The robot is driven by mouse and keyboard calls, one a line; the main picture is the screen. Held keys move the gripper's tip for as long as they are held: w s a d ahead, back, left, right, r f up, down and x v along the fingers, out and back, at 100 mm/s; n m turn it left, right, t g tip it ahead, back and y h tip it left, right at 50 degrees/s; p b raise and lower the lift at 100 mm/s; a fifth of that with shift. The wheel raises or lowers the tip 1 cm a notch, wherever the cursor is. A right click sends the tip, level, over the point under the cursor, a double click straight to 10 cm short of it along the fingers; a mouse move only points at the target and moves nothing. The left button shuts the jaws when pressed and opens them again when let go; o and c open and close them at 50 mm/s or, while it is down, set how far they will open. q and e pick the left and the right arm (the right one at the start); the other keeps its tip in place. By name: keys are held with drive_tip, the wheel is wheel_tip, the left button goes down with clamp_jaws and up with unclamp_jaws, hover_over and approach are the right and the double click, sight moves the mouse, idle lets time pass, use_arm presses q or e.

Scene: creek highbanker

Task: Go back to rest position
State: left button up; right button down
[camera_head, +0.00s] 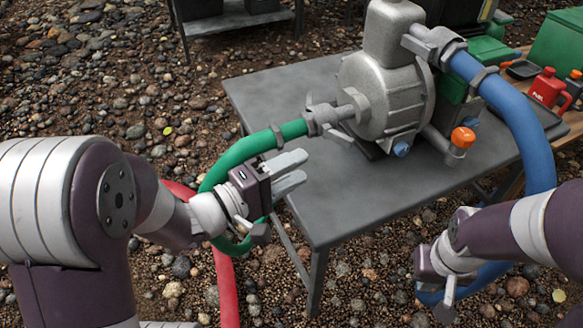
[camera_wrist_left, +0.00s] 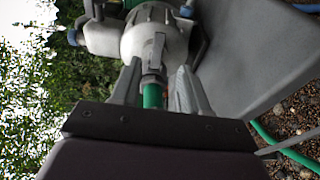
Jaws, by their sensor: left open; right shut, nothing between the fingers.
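My left gripper (camera_head: 296,170) is open beside the near left edge of the grey table, its fingers pointing right. The green hose (camera_head: 254,146) runs behind it to a coupling on the metal pump (camera_head: 385,95). In the left wrist view the open fingers (camera_wrist_left: 158,90) frame the hose's green end (camera_wrist_left: 152,96) and the pump (camera_wrist_left: 150,42); I see no clear contact. My right gripper (camera_head: 444,296) is shut and empty, pointing down at the lower right, near the blue hose (camera_head: 525,125).
The grey table (camera_head: 290,95) bears the pump and has bare room on its left and front. A red hose (camera_head: 227,285) hangs near my left forearm. Pebbly ground (camera_head: 110,90) lies around.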

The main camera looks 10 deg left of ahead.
use_arm(q)
drive_tip(key=w+a+f+m+g+y, duration=0.25)
drive_tip(key=a+f+m+y, duration=0.25)
drive_tip(key=a+f+y, duration=0.55)
drive_tip(key=s+a+f+m+g+y, duration=0.35)
drive_tip(key=s+g, duration=0.35)
drive_tip(key=s, duration=0.3)
drive_tip(key=s+d+r+m+g+h+p, duration=0.1)
drive_tip(key=d+r+g+h+p, duration=0.15)
drive_tip(key=d+p, duration=0.2)
wheel_tip(320, 180, up, 35)
drive_tip(key=p, duration=3.3)
drive_tip(key=shift+s+r+y+p, duration=0.15)
drive_tip(key=shift+y+p, duration=0.2)
drive_tip(key=shift+p, duration=0.05)
